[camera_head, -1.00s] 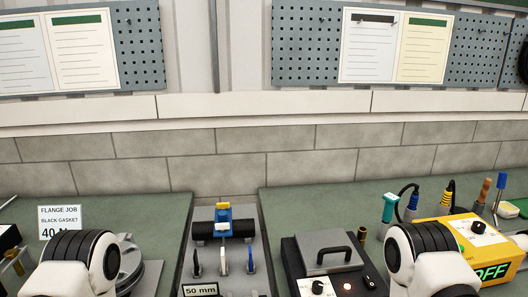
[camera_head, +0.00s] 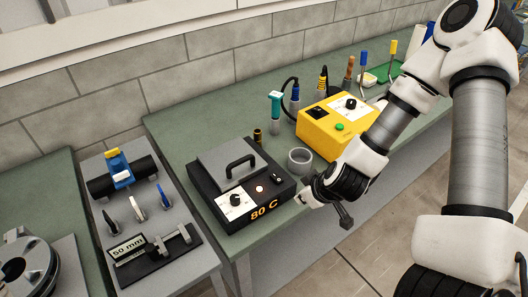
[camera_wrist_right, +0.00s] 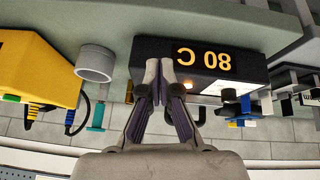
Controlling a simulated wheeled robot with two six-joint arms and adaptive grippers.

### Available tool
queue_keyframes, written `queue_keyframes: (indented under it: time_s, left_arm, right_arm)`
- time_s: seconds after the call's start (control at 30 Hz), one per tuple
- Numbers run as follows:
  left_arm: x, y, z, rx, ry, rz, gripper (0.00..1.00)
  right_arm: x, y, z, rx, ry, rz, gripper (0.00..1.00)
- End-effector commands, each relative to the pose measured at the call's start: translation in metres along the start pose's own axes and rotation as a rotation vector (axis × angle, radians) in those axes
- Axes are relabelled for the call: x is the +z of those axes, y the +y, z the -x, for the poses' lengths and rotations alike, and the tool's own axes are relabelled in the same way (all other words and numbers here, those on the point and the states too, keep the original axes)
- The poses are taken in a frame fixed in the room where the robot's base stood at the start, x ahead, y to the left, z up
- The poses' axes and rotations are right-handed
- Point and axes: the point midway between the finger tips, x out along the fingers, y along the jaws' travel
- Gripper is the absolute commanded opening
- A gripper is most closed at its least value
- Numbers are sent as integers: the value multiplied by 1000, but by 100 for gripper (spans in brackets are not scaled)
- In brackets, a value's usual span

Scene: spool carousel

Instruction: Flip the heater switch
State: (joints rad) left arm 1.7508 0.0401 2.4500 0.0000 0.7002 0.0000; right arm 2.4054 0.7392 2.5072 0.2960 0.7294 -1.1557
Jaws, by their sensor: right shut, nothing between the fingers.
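The heater (camera_head: 237,180) is a black box with a grey handled lid and an "80 C" display, on the green bench in the head view. My right gripper (camera_head: 304,198) is shut and empty, just right of the heater's front corner. In the right wrist view, which is upside down, its closed fingertips (camera_wrist_right: 160,68) overlap the heater (camera_wrist_right: 190,52); the switch cannot be made out there. My left gripper is out of view.
A grey ring-shaped cup (camera_head: 300,160) stands right of the heater, close to my right gripper. A yellow box (camera_head: 325,138) with a green button is behind it. A grey fixture with a "50 mm" label (camera_head: 128,249) stands to the left. The floor is clear at the lower right.

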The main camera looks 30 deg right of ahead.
Motion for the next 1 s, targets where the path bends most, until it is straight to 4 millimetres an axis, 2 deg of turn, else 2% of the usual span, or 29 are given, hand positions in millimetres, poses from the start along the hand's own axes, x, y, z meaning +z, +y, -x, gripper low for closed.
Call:
queue_keyframes:
  time_s: [0.03, 0.1, 0.2, 0.3, 0.67, 0.77, 0.9, 1.0]
  left_arm:
    - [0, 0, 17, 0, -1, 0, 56]
    - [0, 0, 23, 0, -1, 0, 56]
    - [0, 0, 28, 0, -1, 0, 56]
    - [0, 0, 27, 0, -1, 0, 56]
    - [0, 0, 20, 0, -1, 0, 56]
    - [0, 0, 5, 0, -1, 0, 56]
    - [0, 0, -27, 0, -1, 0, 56]
    - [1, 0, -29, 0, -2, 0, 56]
  right_arm:
    - [-31, 9, 27, -6, 77, -66, 0]
    - [-58, 16, 47, -14, 158, -120, 0]
    - [-82, 23, 65, -19, 231, -155, 0]
    - [-90, 25, 71, -16, 255, -155, 0]
    - [-89, 24, 65, -15, 255, -151, 0]
    - [-89, 24, 54, -13, 256, -149, 0]
    - [-91, 24, 34, -11, 256, -148, 0]
    - [-99, 25, 16, -9, 251, -145, 0]
